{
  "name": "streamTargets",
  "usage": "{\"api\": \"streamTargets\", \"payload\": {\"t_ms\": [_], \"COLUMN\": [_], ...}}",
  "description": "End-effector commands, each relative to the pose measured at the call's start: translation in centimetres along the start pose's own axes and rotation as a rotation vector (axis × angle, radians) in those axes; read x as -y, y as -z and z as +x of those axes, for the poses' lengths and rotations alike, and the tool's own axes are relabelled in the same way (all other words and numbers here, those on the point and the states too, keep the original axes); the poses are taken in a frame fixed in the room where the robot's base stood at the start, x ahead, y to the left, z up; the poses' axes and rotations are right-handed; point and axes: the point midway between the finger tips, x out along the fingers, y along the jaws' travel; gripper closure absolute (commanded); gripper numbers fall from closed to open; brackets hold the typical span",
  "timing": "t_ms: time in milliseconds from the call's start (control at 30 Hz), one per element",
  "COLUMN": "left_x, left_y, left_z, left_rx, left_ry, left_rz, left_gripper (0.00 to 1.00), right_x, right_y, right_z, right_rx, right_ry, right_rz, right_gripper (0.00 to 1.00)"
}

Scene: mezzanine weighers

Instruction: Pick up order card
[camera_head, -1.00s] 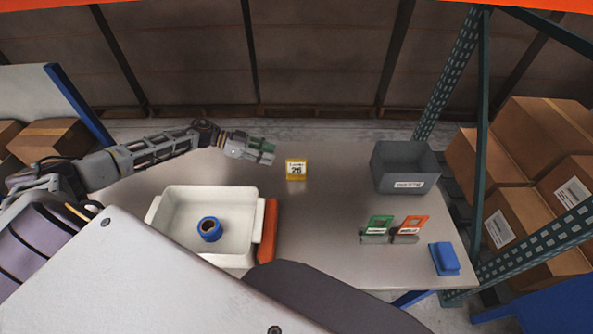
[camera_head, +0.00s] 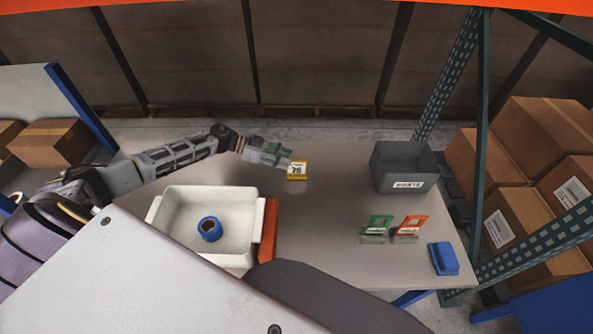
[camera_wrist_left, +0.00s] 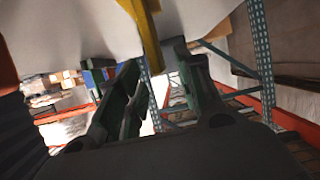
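The order card (camera_head: 297,171) is a small yellow-framed card with a white face and dark number. It stands upright on the metal table. My left gripper (camera_head: 287,157) reaches in from the left, with its green-grey fingers at the card's upper left edge. In the left wrist view the fingers (camera_wrist_left: 158,58) are apart, and the card's yellow edge (camera_wrist_left: 148,38) shows just beyond and between their tips. I cannot tell whether a finger touches it. My right gripper is out of view.
A white tray (camera_head: 182,252) holding a blue ring (camera_head: 209,229) stands at front left. A grey bin (camera_head: 404,168) is at back right. Green (camera_head: 378,225) and orange (camera_head: 408,226) card stands and a blue block (camera_head: 443,258) are at front right. The table's middle is clear.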

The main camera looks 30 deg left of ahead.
Motion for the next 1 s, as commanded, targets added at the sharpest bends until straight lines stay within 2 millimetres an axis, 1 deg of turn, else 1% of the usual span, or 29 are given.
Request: {"api": "streamTargets", "payload": {"t_ms": [133, 267, 700, 833, 1000], "left_x": [0.0, 0.0, -0.1, -0.2, -0.2], "left_y": [0.0, 0.0, 0.0, -0.1, -0.1], "left_z": [0.2, 0.9, 4.6, 5.1, 5.2], "left_rx": [-0.001, -0.001, -0.001, -0.001, 0.0], "left_ry": [0.0, 0.001, 0.0, 0.0, 0.0], "left_rz": [0.0, 0.0, 0.0, 0.0, 0.0], "left_gripper": [0.64, 0.64, 0.64, 0.64, 0.64], "right_x": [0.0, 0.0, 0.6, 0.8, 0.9], "right_y": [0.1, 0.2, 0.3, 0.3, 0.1], "right_z": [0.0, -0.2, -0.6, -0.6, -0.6], "right_rx": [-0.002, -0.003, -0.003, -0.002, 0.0], "right_ry": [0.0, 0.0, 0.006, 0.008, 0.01], "right_rz": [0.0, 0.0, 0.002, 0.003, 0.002], "right_gripper": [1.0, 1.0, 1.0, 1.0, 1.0]}}
